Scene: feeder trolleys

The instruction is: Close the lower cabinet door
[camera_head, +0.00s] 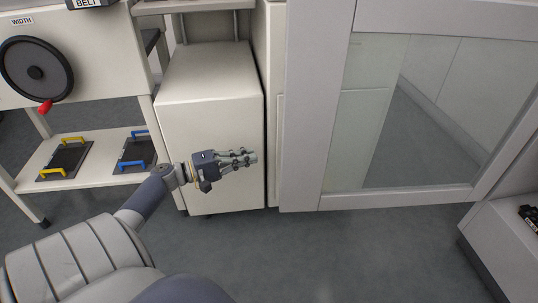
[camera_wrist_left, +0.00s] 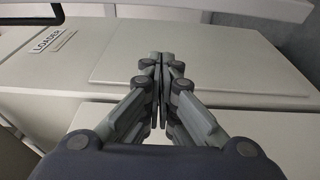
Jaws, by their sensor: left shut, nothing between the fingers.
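My left gripper (camera_head: 250,157) is shut and empty. It reaches in from the left, in front of a cream cabinet (camera_head: 185,125), with its fingers pointing right toward a narrow cream panel (camera_head: 277,125). In the left wrist view my fingertips (camera_wrist_left: 161,58) are together in front of a cream surface with a raised flat panel (camera_wrist_left: 205,55). A label reading "LOADER" (camera_wrist_left: 50,42) is on the left of that surface. I cannot tell for sure which panel is the lower cabinet door, or whether my fingers touch it. My right gripper is not in view.
A large cream-framed door with a glass window (camera_head: 370,110) stands on the right. A trolley (camera_head: 95,180) with a dark handwheel (camera_head: 36,72) and plates with yellow and blue handles is on the left. A low cream unit (camera_head: 505,240) stands at the right edge. Grey floor (camera_head: 350,255) is clear in front.

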